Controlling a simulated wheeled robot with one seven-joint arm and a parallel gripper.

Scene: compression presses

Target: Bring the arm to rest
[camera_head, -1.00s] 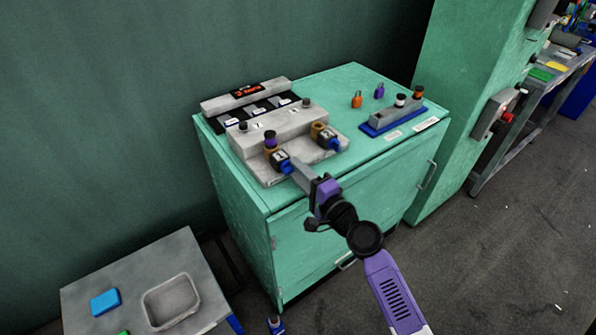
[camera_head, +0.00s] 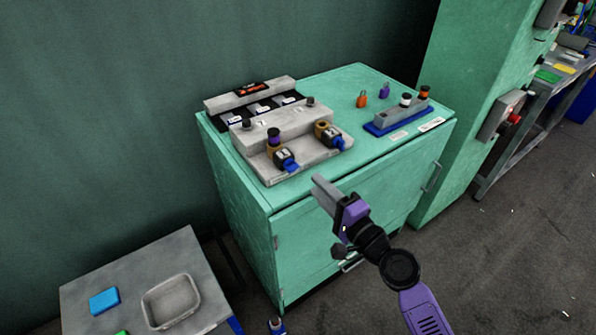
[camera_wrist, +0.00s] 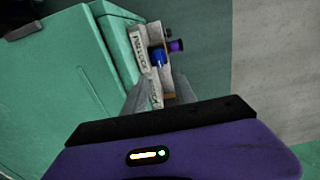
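My gripper (camera_head: 319,188) is in front of the green cabinet (camera_head: 330,220), clear of the press fixture (camera_head: 283,130) on the cabinet's top. In the wrist view its two grey fingers (camera_wrist: 150,88) stand apart with a gap between them, and nothing is held. Beyond the fingers the wrist view shows part of the fixture with a blue piece (camera_wrist: 158,57) and a purple-capped piece (camera_wrist: 176,46). In the head view two dark pieces with blue tabs (camera_head: 288,160) (camera_head: 332,138) sit at the front of the fixture.
A low table (camera_head: 125,275) with a grey bin (camera_head: 171,300) and a blue box (camera_head: 104,300) is at lower left. Floor at right is free.

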